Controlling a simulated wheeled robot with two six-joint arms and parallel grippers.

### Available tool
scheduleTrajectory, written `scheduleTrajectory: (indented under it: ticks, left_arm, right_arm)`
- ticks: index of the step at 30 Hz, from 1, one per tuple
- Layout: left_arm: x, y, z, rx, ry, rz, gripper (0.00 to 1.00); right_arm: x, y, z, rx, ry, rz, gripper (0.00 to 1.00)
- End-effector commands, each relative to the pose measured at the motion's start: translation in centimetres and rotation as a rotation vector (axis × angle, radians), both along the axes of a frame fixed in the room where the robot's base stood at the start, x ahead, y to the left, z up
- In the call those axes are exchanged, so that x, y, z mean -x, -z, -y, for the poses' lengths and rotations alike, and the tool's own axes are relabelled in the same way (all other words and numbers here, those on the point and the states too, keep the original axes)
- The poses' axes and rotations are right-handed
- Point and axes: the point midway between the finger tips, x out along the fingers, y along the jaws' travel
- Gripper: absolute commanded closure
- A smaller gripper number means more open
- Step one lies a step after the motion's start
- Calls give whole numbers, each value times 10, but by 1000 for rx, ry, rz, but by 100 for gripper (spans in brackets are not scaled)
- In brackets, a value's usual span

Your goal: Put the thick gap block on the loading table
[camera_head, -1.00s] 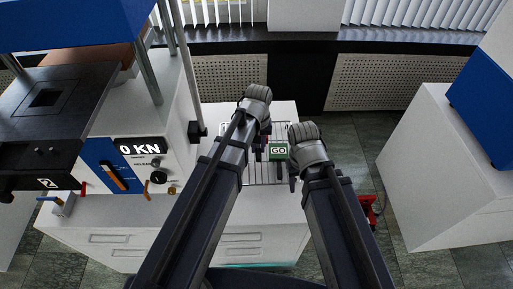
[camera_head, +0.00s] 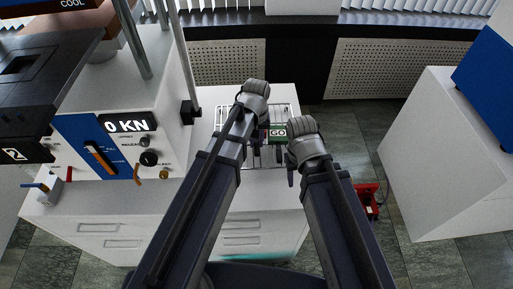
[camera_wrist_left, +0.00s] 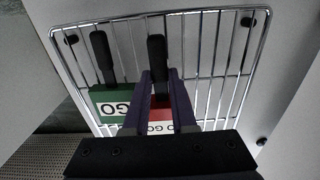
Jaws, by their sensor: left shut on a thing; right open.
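Two gauge blocks are at a wire rack (camera_wrist_left: 240,60). A green block marked "GO" (camera_wrist_left: 112,105) with a black upright handle stands at the left; it also shows in the head view (camera_head: 278,131). A red and white block with partly hidden "NO GO" lettering (camera_wrist_left: 160,115) is beside it, with its own black handle (camera_wrist_left: 157,55). My left gripper (camera_wrist_left: 160,78) is shut on the red and white block's handle. I cannot tell whether that block is lifted. My right gripper (camera_head: 292,170) is open and empty, right of the green block. No label says which block is thick.
The rack lies on a white cabinet top (camera_head: 212,215). A press with a "0 KN" display (camera_head: 130,124) and knobs stands close on the left. A white cabinet with a blue machine (camera_head: 485,85) is on the right. A red object (camera_head: 366,198) is near the floor.

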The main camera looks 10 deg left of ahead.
Motion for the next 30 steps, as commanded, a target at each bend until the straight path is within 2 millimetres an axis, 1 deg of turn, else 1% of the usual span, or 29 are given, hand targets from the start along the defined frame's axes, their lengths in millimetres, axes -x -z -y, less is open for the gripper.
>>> scheduleTrajectory:
  ticks: [1, 4, 6, 14, 18, 19, 26, 27, 30]
  left_arm:
    - [0, 12, 0, 0, 0, 0, 100]
    - [0, 25, 0, 0, 0, 0, 100]
    - [0, 29, 0, 0, 0, 0, 100]
    - [0, 27, 0, 0, 0, 0, 100]
    - [0, 31, 0, 0, 0, 0, 100]
    - [0, 30, 0, 0, 0, 0, 73]
    - [0, 29, 0, 0, 0, 0, 47]
    - [0, 29, 0, 0, 0, 0, 45]
    - [0, 29, 0, 0, 0, 0, 45]
  right_arm:
    - [0, 12, 0, 0, 0, 0, 50]
    - [0, 25, 0, 0, 0, 0, 50]
    - [0, 29, 0, 0, 0, 0, 50]
    - [0, 27, 0, 0, 0, 0, 50]
    - [0, 31, 0, 0, 0, 0, 50]
    - [0, 30, 0, 0, 0, 0, 50]
    - [0, 29, 0, 0, 0, 0, 50]
    - [0, 29, 0, 0, 0, 0, 50]
    - [0, 29, 0, 0, 0, 0, 50]
